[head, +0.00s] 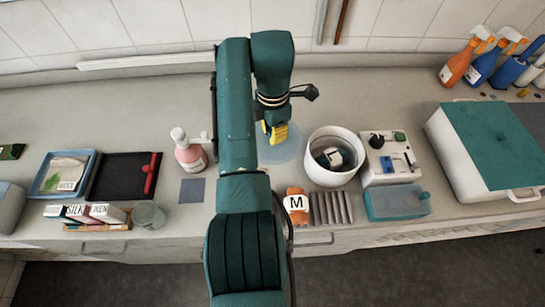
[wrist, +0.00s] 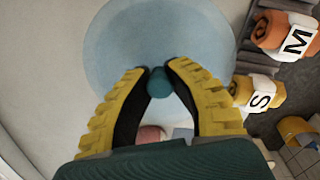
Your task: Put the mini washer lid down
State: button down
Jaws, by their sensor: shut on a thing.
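The lid is a round, translucent pale-blue disc (wrist: 112,42) with a small teal knob (wrist: 159,84). My gripper (wrist: 159,73) has its yellow, dark-padded fingers closed on the knob. In the head view, my gripper (head: 276,132) is above the counter, left of the washer tub, and the lid (head: 290,152) shows beneath it, partly hidden by my arm. I cannot tell whether the lid touches the counter. The mini washer is a white, open round tub (head: 312,176) with dark and white items inside, beside a white control box (head: 388,176) with knobs.
An orange roll marked M (head: 297,206) and a grey ribbed piece (head: 331,208) are in front of the tub. A yellow roll marked S (wrist: 258,96) shows in the wrist view. A pink bottle (head: 189,155) stands left of my arm. The counter behind the tub is clear.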

notch_tip(320, 180, down, 8)
jog(key=shift+f+p, duration=0.2)
jog(key=shift+p, duration=0.1)
jog(key=shift+f, duration=0.1)
jog(key=c, duration=1.1)
grip_release()
jog(key=shift+o, duration=0.2)
